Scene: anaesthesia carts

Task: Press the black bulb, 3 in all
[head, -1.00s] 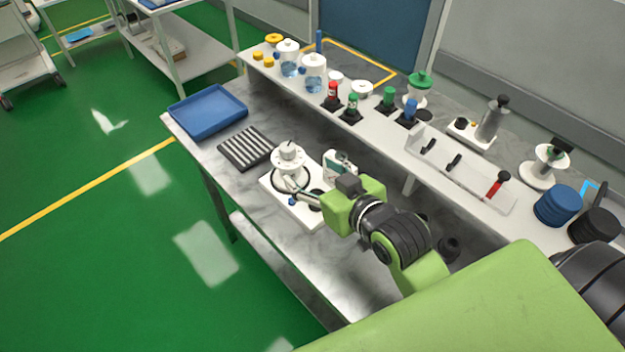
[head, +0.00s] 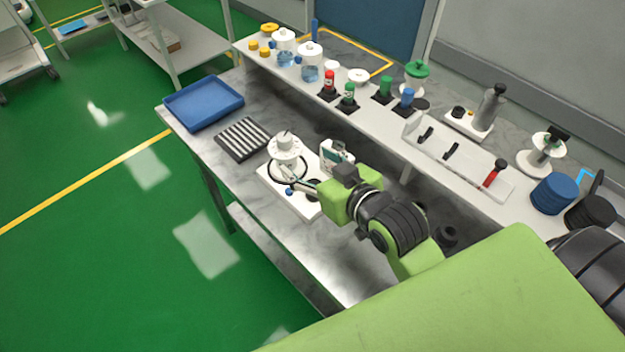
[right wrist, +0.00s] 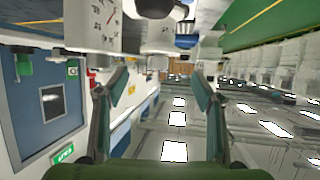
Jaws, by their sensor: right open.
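A white device (head: 285,147) with a round dial on top stands on a white base plate on the steel bench. A small blue knob (head: 290,191) is at its front edge. A dark round part, which looks like the black bulb (head: 313,184), sits on the base, partly hidden by my right gripper (head: 298,180). In the right wrist view a black rounded part (right wrist: 155,8) and the blue knob (right wrist: 187,29) show at the top edge, beyond the open, empty fingers (right wrist: 158,82). I cannot tell whether a finger touches the bulb. My left gripper is out of view.
A blue tray (head: 204,102) and a dark ribbed rack (head: 243,138) lie on the bench left of the device. A small white-and-green instrument (head: 336,153) stands close behind the gripper. The raised shelf (head: 385,125) behind holds bottles, stands and discs.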

